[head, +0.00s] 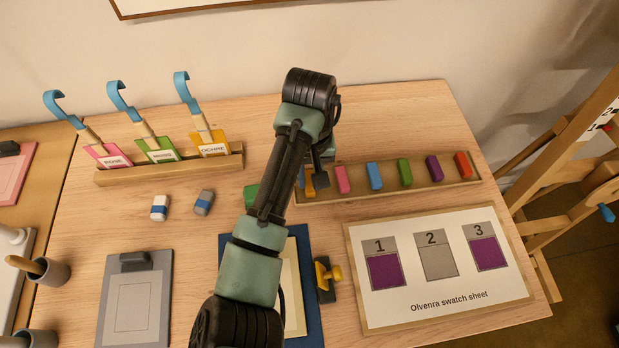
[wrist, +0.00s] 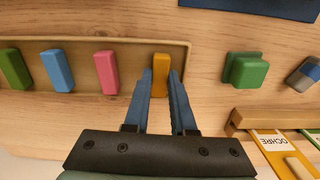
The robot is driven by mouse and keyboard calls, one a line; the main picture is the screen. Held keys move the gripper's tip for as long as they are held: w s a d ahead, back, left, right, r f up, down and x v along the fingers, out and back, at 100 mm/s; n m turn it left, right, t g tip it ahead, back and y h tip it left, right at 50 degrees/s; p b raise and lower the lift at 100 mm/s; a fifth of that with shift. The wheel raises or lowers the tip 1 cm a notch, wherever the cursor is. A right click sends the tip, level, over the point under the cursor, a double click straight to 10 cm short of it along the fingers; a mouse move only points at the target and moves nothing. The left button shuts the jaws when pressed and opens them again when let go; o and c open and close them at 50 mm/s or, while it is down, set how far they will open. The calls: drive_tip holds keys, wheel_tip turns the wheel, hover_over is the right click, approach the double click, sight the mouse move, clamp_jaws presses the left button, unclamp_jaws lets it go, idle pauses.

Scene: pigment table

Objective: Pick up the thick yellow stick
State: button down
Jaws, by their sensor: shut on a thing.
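The thick yellow stick (wrist: 160,75) is an orange-yellow block at the end of the wooden stick tray (wrist: 125,43). In the wrist view it sits between the two fingertips of my gripper (wrist: 161,82), which is shut on it. In the head view the yellow stick (head: 310,184) shows only in part beside my gripper (head: 316,182), and my arm hides the rest. The stick is at the tray's left end in that view. I cannot tell whether it is lifted off the tray floor.
Pink (head: 343,179), blue, green, purple and red sticks stand along the same tray. A green block (head: 251,196) lies left of my arm. Two erasers (head: 204,201) lie farther left. A rack (head: 170,168) with labelled scoops stands behind them. The swatch sheet (head: 437,299) lies in front of the tray.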

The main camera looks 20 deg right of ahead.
wheel_tip(320, 180, up, 10)
drive_tip(key=p, duration=0.2)
